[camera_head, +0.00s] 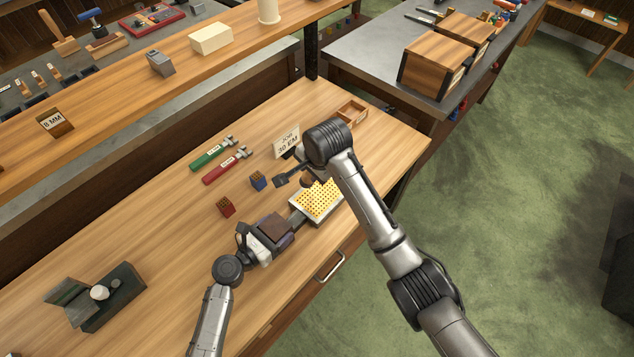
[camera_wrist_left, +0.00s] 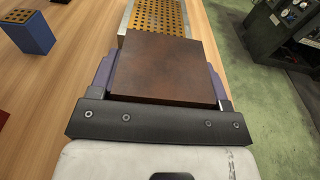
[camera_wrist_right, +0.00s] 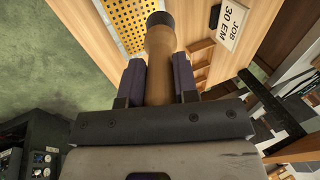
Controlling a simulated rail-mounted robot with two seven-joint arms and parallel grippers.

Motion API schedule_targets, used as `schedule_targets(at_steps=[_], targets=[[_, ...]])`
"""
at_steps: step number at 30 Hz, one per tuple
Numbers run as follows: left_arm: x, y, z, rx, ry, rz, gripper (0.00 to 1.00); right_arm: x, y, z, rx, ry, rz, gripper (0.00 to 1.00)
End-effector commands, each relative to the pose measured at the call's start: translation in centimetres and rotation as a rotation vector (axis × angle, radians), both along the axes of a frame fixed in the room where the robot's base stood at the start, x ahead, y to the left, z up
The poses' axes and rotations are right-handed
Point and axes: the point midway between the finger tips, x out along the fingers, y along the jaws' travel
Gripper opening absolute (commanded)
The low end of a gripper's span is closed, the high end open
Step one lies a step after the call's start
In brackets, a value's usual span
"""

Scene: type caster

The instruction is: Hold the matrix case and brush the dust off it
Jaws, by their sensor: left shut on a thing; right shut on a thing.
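The matrix case (camera_head: 318,200), a pale-framed plate with a yellow perforated grid, lies on the bench; it also shows in the left wrist view (camera_wrist_left: 158,16) and right wrist view (camera_wrist_right: 128,22). A brown block (camera_wrist_left: 165,68) adjoins its near end. My left gripper (camera_head: 275,229) is shut on this block, its purple pads on both sides. My right gripper (camera_wrist_right: 158,72) is shut on the wooden handle of the brush (camera_wrist_right: 160,50), which has a dark end, over the case's edge. Bristles are not clearly seen. In the head view my right arm partly hides the case and brush.
A blue block (camera_head: 258,180) and a red block (camera_head: 226,207) stand left of the case. Green (camera_head: 210,154) and red (camera_head: 224,167) tools lie behind them. A job card (camera_head: 287,141) and a small wooden tray (camera_head: 352,112) are beyond. A dark metal fixture (camera_head: 105,298) sits front left.

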Motion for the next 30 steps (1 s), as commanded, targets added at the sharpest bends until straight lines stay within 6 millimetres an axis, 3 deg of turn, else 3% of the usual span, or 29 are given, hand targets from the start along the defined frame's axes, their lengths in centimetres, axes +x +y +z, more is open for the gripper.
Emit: schedule_targets(at_steps=[13,30], targets=[[0.0,0.0,0.0,-0.001,-0.001,0.000,0.46,0.2,0.1,3.8,0.137,0.179,0.075,0.07],[0.0,0.0,0.0,-0.001,-0.001,0.000,0.46,0.1,0.2,-0.3,0.148,0.193,0.082,0.07]])
